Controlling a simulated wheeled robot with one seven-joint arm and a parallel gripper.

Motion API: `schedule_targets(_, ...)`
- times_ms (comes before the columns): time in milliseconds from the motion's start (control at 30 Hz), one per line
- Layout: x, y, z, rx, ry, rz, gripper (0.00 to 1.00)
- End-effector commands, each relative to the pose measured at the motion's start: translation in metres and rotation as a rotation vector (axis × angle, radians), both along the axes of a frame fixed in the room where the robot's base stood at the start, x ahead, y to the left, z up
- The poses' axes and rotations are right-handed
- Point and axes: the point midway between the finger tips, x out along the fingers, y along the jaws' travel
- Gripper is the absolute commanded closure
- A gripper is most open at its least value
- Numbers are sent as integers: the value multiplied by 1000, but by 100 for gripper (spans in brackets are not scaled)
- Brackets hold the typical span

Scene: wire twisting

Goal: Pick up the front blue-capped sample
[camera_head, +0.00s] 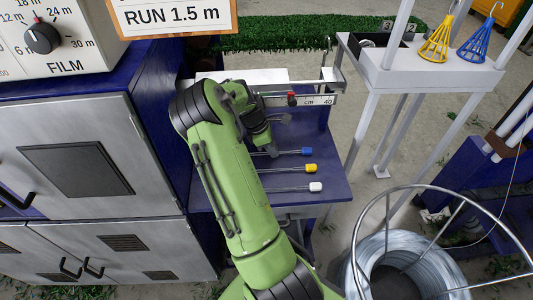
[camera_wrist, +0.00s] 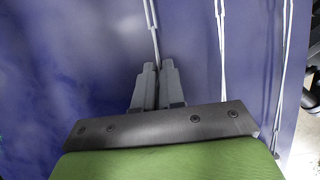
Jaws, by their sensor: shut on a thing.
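The blue-capped sample (camera_head: 306,152) lies on the blue table, a thin twisted wire with its cap to the right. My gripper (camera_head: 271,151) is low over the table at the left part of this sample, and my arm hides the sample's left end. In the wrist view my gripper (camera_wrist: 158,66) has its dark fingers closed together on a thin wire (camera_wrist: 151,22), which runs up out of the picture. The cap is outside that view. I cannot tell whether the wire is clear of the table.
A yellow-capped sample (camera_head: 311,168) and a white-capped sample (camera_head: 316,187) lie nearer on the blue table (camera_head: 333,200). A grey-capped piece (camera_head: 282,118) lies beyond. A cm scale (camera_head: 310,99) stands at the back. A cabinet (camera_head: 85,165) is left; a wire coil (camera_head: 405,262) is right.

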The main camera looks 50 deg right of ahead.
Motion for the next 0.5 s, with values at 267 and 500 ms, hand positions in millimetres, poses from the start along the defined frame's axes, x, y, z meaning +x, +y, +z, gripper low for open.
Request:
schedule_targets(267, -2, 2, 4, 0, 0, -1, 100)
schedule_targets(500, -27, 24, 29, 1, 0, 0, 100)
